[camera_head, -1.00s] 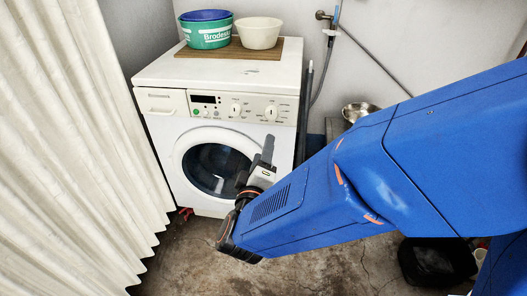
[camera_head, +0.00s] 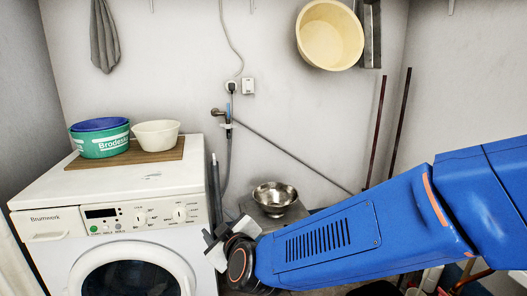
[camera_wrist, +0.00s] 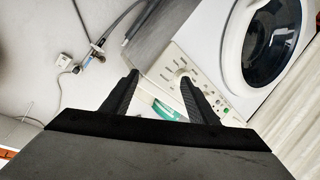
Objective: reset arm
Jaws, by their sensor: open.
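My gripper (camera_head: 215,246) is at the end of my blue arm, in front of the right side of the washing machine (camera_head: 150,218) in the head view. In the wrist view its two dark fingers (camera_wrist: 160,95) stand apart with nothing held between them. Behind them the wrist view shows the machine's control panel (camera_wrist: 185,72) and round door (camera_wrist: 272,42). I cannot tell the exact gap between the fingers and the machine.
A green tub (camera_head: 101,143) and a cream bowl (camera_head: 156,135) stand on a wooden board (camera_head: 135,158) on the machine. A metal bowl (camera_head: 275,196) sits behind my gripper. A yellow basin (camera_head: 330,35) hangs on the wall. Two dark poles (camera_head: 402,120) lean at right.

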